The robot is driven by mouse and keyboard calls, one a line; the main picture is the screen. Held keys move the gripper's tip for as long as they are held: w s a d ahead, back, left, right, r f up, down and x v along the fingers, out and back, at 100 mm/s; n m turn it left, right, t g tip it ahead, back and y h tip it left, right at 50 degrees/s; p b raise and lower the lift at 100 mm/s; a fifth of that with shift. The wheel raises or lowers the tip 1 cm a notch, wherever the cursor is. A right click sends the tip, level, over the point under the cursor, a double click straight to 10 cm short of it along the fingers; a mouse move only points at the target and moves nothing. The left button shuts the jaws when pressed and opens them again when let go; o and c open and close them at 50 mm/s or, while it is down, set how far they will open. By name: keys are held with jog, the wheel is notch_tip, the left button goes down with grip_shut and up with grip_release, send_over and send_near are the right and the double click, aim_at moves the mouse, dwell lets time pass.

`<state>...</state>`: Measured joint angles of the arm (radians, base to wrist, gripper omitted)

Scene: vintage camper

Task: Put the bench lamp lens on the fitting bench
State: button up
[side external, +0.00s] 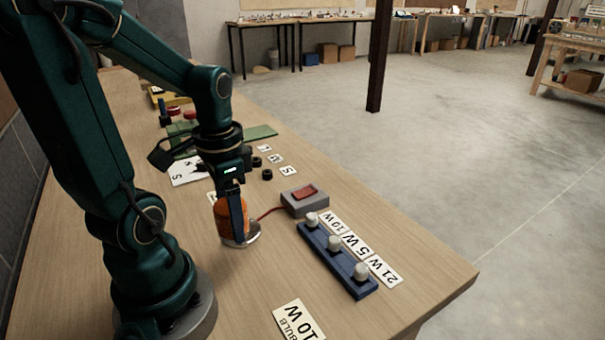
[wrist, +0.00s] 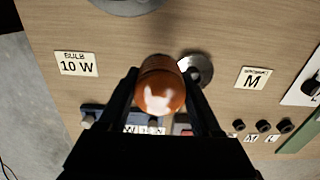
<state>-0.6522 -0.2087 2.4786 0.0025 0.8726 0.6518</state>
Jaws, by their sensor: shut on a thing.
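The orange bench lamp lens (side external: 222,218) is a ribbed, rounded cylinder. It also shows in the wrist view (wrist: 160,92), between the two dark fingers. My gripper (side external: 232,222) is shut on it, with a finger hiding part of its side; the fingertips also show in the wrist view (wrist: 161,80). A round silvery metal base (side external: 248,238) lies on the wooden bench (side external: 190,265), partly hidden behind the lens and finger. In the wrist view the metal base (wrist: 198,68) is right of the lens, which overlaps its edge. Whether they touch, I cannot tell.
A red cable runs from the base to a grey switch box (side external: 302,203). A blue bulb rack (side external: 335,262) with white bulbs and wattage cards stands right. A "BULB 10 W" card (side external: 298,320) lies in front. Black grommets (side external: 267,174) and a green mat (side external: 255,133) are behind.

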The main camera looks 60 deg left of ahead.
send_over(266, 273)
notch_tip(266, 273, down, 4)
jog(key=shift+s+r, duration=0.1)
jog(key=shift+r, duration=0.15)
jog(key=shift+f, duration=1.95)
jog(key=o, duration=1.5)
